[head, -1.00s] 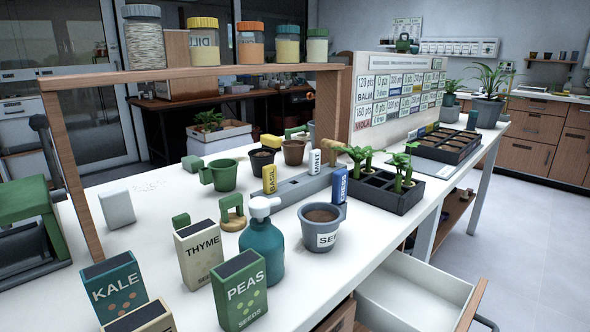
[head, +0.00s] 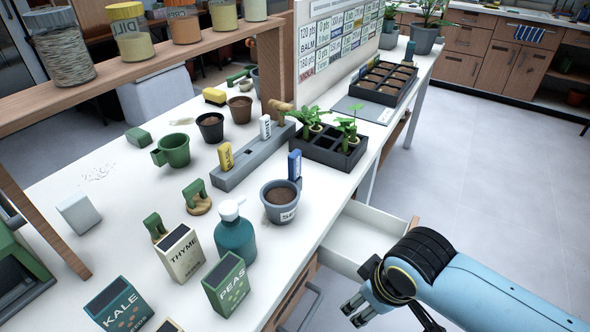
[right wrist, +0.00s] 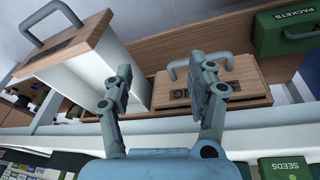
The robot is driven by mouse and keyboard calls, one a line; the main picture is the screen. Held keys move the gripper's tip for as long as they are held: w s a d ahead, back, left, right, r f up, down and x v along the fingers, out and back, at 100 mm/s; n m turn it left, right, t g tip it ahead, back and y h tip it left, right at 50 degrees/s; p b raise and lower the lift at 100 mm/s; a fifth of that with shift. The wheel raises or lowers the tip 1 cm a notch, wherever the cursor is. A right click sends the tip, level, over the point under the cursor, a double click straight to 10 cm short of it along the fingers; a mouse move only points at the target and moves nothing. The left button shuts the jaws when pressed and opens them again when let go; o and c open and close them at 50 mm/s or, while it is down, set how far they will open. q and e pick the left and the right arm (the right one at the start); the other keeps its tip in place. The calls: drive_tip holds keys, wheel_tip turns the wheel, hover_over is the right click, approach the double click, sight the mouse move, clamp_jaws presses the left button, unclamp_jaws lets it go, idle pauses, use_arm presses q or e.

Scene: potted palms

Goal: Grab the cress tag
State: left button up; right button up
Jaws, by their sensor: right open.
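The cress tag (head: 294,163) is a small upright blue tag at the back edge of the grey pot (head: 281,207) of soil, left of the black seedling tray (head: 335,153). Its foot is hard to see, so I cannot tell if it stands in the pot or behind it. My right gripper (head: 392,318) is low at the bottom right, in front of the bench, well apart from the tag. In the right wrist view its two fingers (right wrist: 160,72) are spread with nothing held between them. My left gripper is not in view.
A teal pump bottle (head: 235,240) and seed packets stand left of the pot. A grey rail (head: 245,165) with yellow and white tags lies behind it. An open white drawer (head: 362,232) juts out under the bench edge. The right wrist view shows wooden drawer fronts (right wrist: 235,85) with handles.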

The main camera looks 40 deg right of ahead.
wheel_tip(320, 180, up, 12)
drive_tip(key=w+p, duration=0.3)
wheel_tip(320, 180, up, 13)
drive_tip(key=n+t+y+p, duration=0.1)
drive_tip(key=n+y+p, duration=0.1)
drive_tip(key=n+p, duration=0.2)
hover_over(298, 156)
drive_tip(key=s+d, duration=0.2)
drive_tip(key=s, duration=0.1)
drive_tip(key=shift+y, duration=0.3)
drive_tip(key=x, duration=0.5)
drive_tip(key=shift+w+a, duration=0.1)
drive_tip(key=shift+w, duration=0.2)
drive_tip(key=x, duration=0.5)
drive_tip(key=shift+a+f, duration=0.25)
drive_tip(key=shift+f, duration=0.1)
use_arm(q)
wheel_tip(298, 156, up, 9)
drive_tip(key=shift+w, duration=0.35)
use_arm(e)
drive_tip(key=shift+c, duration=0.4)
drive_tip(key=c, duration=0.8)
